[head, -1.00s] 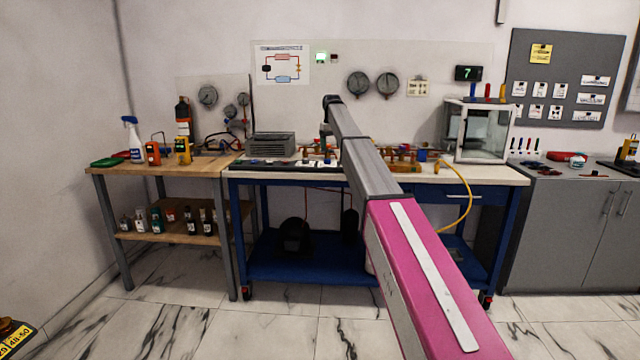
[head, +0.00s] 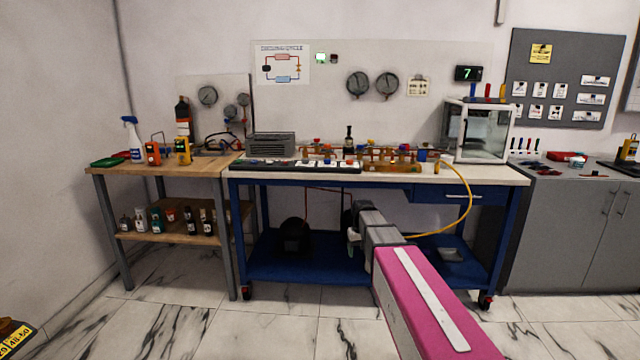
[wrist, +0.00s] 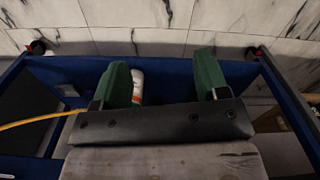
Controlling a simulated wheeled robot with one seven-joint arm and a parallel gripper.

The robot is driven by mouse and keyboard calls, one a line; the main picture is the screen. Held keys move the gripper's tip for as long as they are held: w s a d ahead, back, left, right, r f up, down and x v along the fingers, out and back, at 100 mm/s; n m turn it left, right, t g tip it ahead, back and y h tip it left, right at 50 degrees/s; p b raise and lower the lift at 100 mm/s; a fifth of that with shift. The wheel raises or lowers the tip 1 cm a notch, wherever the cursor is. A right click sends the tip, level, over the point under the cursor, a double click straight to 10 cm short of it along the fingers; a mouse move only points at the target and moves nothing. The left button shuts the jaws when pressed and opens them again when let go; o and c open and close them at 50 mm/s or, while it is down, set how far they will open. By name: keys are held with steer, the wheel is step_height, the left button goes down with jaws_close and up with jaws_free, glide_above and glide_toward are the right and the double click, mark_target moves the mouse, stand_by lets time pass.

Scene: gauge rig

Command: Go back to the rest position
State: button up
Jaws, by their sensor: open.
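My arm (head: 400,262) reaches forward, folded low, with its far end in front of the blue trolley's open space, below the benchtop. The fingers are not clear in the head view. In the wrist view my gripper (wrist: 164,88) shows two green fingers set wide apart. It is open, with nothing clamped between them. A small white cylinder (wrist: 138,84) shows beside the left finger, partly hidden by it; I cannot tell how far beyond it lies.
The blue trolley bench (head: 510,215) carries a manifold (head: 390,160) and a white glass-fronted cabinet (head: 480,132). A yellow hose (head: 468,200) hangs at its right. A wooden bench (head: 110,172) stands left, a grey cabinet (head: 570,225) right.

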steer(key=s+d+f, duration=0.2)
steer(key=s+f, duration=0.2)
steer(key=s, duration=0.7)
steer(key=s+d+f+m, duration=0.1)
steer(key=s+f, duration=0.4)
steer(key=s, duration=0.7)
steer(key=shift+s+d+m, duration=0.2)
steer(key=shift+d+m, duration=0.1)
steer(key=shift+d, duration=0.05)
